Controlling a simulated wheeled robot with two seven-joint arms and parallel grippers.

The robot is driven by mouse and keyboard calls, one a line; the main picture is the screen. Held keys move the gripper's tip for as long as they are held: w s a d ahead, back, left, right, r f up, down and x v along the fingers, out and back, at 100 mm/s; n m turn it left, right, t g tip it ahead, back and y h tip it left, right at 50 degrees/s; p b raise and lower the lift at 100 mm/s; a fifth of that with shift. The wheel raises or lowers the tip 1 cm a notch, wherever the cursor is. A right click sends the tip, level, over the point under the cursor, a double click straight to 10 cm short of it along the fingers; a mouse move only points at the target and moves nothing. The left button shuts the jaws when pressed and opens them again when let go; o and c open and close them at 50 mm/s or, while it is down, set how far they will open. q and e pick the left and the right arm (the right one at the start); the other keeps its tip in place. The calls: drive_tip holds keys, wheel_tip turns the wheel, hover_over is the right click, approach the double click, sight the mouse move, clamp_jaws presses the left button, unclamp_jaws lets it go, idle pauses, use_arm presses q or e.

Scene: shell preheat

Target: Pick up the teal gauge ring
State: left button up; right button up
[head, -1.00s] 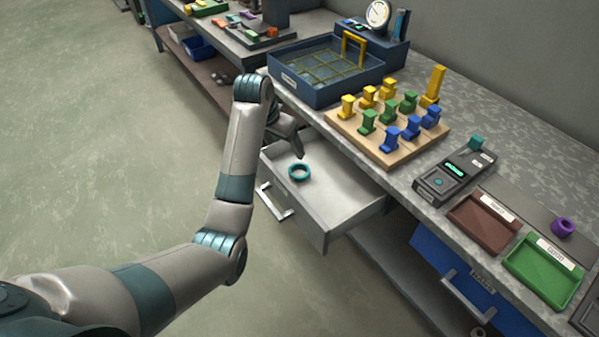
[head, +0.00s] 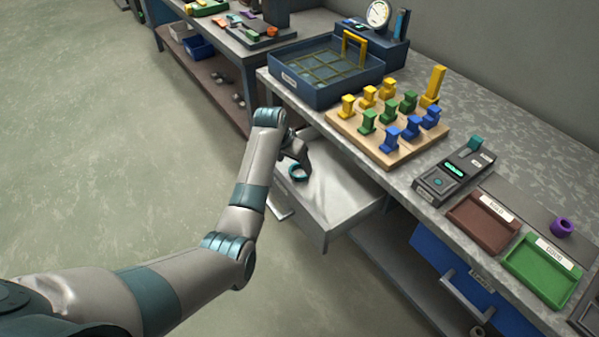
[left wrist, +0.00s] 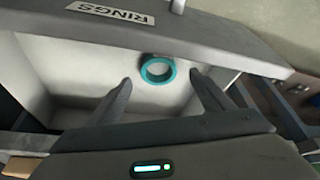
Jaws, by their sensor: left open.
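The teal gauge ring (head: 298,172) lies in the open light-grey drawer (head: 335,205), near its left corner in the head view. In the left wrist view the teal ring (left wrist: 158,70) lies flat on the drawer floor, by the wall labelled RINGS (left wrist: 110,12). My left gripper (head: 303,163) is over the drawer, right at the ring in the head view, and partly covers it. In the left wrist view its two dark fingers (left wrist: 158,90) are spread apart, one on each side of the ring's line, with nothing between them. My right gripper is not in view.
The worktop above the drawer holds a blue tray (head: 325,80), a wooden board (head: 375,140) with coloured pegs, a device (head: 452,172), a brown bin (head: 480,222), a green bin (head: 540,270) and a purple ring (head: 562,227). A blue drawer (head: 465,275) is below.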

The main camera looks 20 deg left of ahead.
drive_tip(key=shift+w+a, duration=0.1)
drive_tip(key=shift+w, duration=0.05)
use_arm(q)
drive_tip(key=shift+w+d+f, duration=0.1)
drive_tip(key=shift+w+f, duration=0.15)
drive_tip(key=shift+f, duration=0.2)
drive_tip(key=x, duration=0.2)
drive_tip(key=shift+w+d+f, duration=0.2)
drive_tip(key=shift+w+f, duration=0.05)
drive_tip(key=shift+f, duration=0.05)
drive_tip(key=shift+w+f, duration=0.25)
drive_tip(key=shift+f, duration=0.3)
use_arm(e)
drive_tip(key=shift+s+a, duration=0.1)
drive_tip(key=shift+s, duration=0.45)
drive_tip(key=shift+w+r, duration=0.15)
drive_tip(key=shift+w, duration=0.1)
use_arm(q)
drive_tip(key=c, duration=1.2)
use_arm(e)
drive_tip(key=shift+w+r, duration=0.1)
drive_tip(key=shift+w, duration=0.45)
